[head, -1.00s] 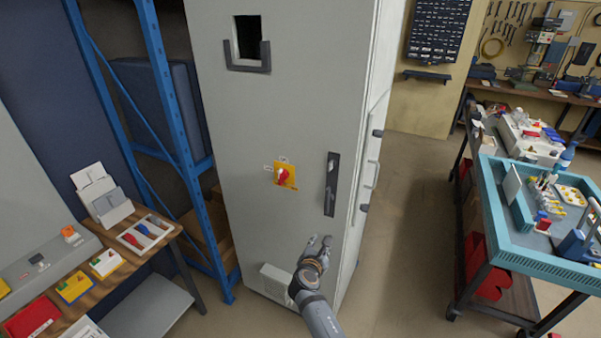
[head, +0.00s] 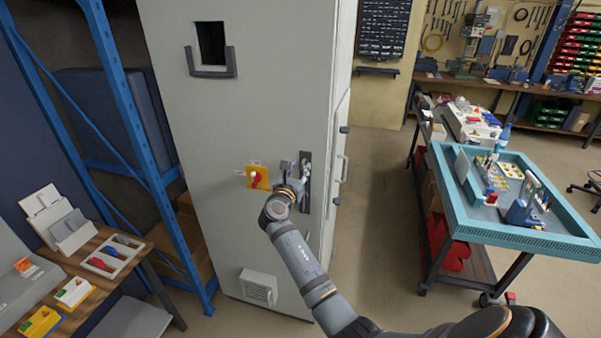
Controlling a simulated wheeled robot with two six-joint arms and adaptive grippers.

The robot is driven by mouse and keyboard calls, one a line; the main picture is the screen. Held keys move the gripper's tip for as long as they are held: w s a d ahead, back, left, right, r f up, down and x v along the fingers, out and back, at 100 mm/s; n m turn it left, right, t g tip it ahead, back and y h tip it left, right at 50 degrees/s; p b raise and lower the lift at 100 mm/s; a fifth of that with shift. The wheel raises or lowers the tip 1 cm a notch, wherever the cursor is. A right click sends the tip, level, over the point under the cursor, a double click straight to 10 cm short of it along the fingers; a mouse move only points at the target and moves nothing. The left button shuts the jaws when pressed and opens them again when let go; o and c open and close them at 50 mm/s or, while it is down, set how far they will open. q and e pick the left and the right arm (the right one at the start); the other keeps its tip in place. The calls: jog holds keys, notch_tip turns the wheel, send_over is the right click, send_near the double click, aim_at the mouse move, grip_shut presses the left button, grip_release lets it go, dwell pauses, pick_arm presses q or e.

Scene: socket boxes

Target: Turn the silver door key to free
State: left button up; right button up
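The tall grey cabinet (head: 225,125) stands in the middle of the head view with its door facing me. A dark upright handle plate (head: 306,190) is on the door near its right edge. My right gripper (head: 295,171) is at the upper part of this plate, close in front of it or touching it. The silver key cannot be made out; the gripper covers part of the plate there. The fingers are small and seen from behind, so I cannot tell whether they are open or shut. My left gripper is out of view.
A red rotary switch on a yellow plate (head: 257,178) is just left of my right gripper. A wooden bench (head: 131,237) and blue rack (head: 128,110) stand at the left. A teal-topped cart (head: 560,240) stands at the right, with open floor between it and the cabinet.

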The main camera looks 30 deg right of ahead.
jog(key=shift+x, duration=0.9)
jog(key=shift+s, duration=0.2)
jog(key=shift+c, duration=1.2)
grip_shut()
